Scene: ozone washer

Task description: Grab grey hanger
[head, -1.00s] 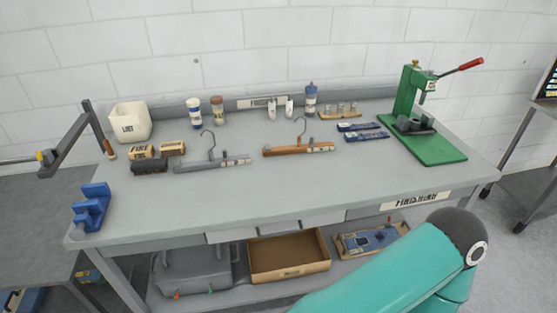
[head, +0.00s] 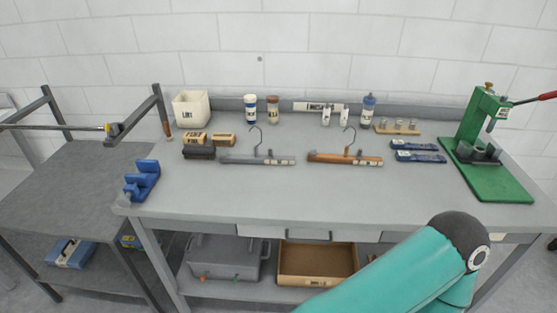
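The grey hanger (head: 257,160) lies on the grey workbench (head: 250,195), left of its middle, with its thin hook pointing toward the back wall. A brown wooden hanger (head: 344,160) lies to its right, apart from it. A teal arm link of mine reaches up from the bottom right, in front of the bench. Neither of my grippers shows in the head view, so I cannot see whether they are open or shut. Nothing covers the grey hanger.
Brushes (head: 199,152) lie just left of the grey hanger. A blue holder (head: 142,181) stands at the left front corner. A white bin (head: 191,109) and bottles (head: 250,110) stand behind. A green press (head: 487,150) stands at the right. The bench front is clear.

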